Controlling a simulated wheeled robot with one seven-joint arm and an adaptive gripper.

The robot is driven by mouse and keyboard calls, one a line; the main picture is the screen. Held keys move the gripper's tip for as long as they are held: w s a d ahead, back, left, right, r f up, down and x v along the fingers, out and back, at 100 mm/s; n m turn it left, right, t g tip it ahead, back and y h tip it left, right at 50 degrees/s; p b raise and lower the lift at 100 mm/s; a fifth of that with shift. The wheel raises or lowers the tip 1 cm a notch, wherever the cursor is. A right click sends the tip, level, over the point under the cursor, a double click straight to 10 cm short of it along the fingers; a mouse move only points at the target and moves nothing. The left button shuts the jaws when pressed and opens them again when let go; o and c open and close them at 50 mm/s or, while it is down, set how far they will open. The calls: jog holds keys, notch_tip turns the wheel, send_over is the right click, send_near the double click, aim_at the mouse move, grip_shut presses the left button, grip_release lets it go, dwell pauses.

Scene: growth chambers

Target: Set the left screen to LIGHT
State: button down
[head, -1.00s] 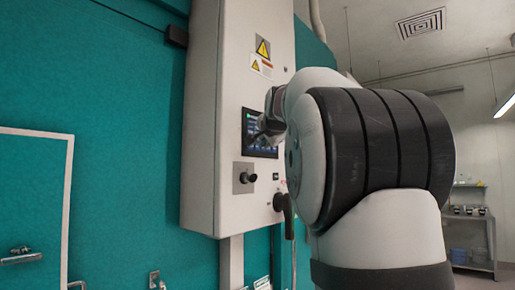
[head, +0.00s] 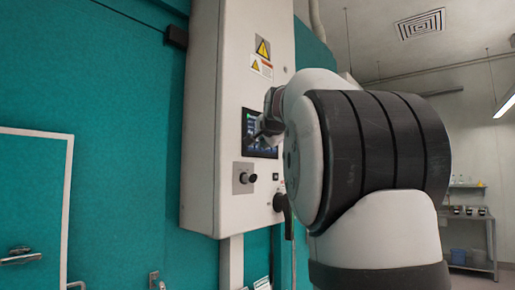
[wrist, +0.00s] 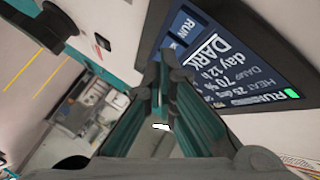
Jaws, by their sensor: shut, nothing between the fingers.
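The screen (head: 249,128) is a dark panel on the front of the white control box, partly hidden by my gripper in the head view. In the wrist view the screen (wrist: 252,62) is tilted and reads DARK in large boxed letters, with day, DAMP and HEAT lines, RUNNING beside a green mark, and a RUN field. My gripper (wrist: 168,62) is shut and empty, its fingertips by the screen's edge near the RUN field. I cannot tell whether they touch it. In the head view my gripper (head: 264,130) is small and partly hidden by my arm.
The white control box (head: 212,120) hangs on a teal wall (head: 110,90). A black knob (head: 246,178) and a dark lever (head: 283,204) stick out below the screen. A white-framed door (head: 35,200) with a handle is at left. A shelf with small items (head: 467,212) stands far right.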

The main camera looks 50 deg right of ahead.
jog(key=shift+s, duration=0.6)
jog(key=s+p, duration=0.1)
jog(key=s, duration=0.4)
jog(key=shift+d+p, duration=0.2)
jog(key=shift+p, duration=0.1)
dwell(2.3)
